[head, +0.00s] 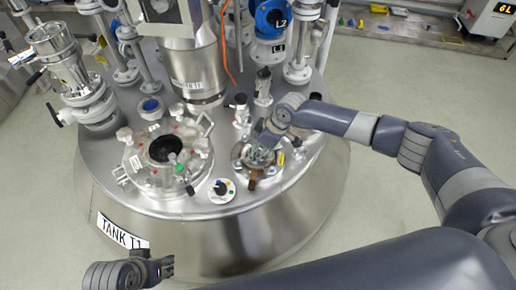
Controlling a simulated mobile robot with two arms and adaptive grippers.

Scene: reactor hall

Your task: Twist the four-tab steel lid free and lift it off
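The steel lid (254,157) sits on a small round port on the tank top, right of the large clear-covered port. Brownish tabs or clamps show at its edge; the gripper hides much of it, so I cannot count the tabs. My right gripper (262,150) points down over the lid, with its fingers at or very near it. I cannot see whether they are shut on it. My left gripper (165,267) is low at the front left, away from the lid and in front of the tank. It holds nothing visible, and its finger opening is unclear.
The tank (215,240) bears a large port (166,150) with a dark opening, a small dial (221,188), a tall steel column (196,68) and a blue valve (271,18). Small fittings (263,85) stand close behind the lid. The floor right of the tank is clear.

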